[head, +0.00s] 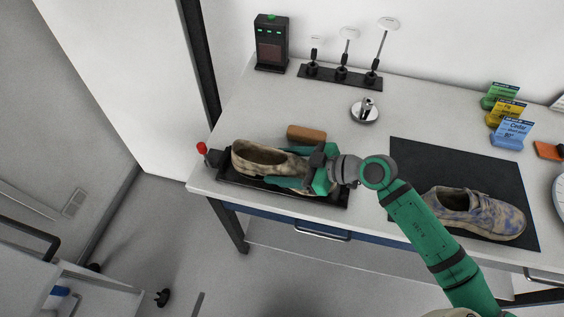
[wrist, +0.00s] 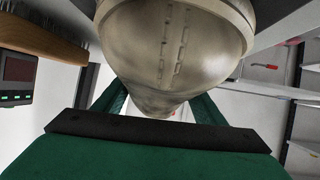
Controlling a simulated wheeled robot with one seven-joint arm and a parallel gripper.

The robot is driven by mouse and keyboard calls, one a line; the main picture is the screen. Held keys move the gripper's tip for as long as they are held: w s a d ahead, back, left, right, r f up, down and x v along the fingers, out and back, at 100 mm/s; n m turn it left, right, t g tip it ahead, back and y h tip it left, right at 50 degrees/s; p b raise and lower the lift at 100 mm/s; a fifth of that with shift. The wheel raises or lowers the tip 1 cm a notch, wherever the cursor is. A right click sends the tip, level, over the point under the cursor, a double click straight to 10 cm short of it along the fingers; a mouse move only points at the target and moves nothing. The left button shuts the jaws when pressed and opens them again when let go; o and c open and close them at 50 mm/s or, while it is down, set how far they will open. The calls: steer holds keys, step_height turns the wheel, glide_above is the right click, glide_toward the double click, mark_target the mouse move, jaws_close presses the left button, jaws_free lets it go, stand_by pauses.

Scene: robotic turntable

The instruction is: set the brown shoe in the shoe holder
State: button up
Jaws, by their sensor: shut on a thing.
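A brown shoe (head: 262,157) with a mottled upper lies along the black shoe holder (head: 330,195) at the table's left front. My gripper (head: 304,168) is shut on the shoe's right-hand end. In the wrist view the shoe (wrist: 175,45) fills the top middle, between the green fingers of my gripper (wrist: 158,110). The holder shows along the shoe's front side; whether the shoe rests fully on it or is slightly above cannot be told. A red-tipped knob (head: 202,149) stands at the holder's left end.
A second, bluish-patterned shoe (head: 475,212) lies on a dark mat (head: 415,160) at the right. A wooden brush (head: 306,134) lies just behind the holder; its bristles show in the wrist view (wrist: 45,35). A black device (head: 271,45) and a stand with discs (head: 340,78) are at the back.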

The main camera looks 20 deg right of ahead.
steer(key=shift+f, duration=0.25)
steer(key=o, duration=1.8)
steer(key=shift+f, duration=0.1)
steer(key=shift+o, duration=0.2)
steer(key=shift+s+d, duration=0.1)
steer(key=v, duration=1)
steer(key=shift+d+r, duration=0.15)
steer(key=shift+r, duration=0.3)
steer(key=shift+s+d+r, duration=0.1)
steer(key=shift+s, duration=0.05)
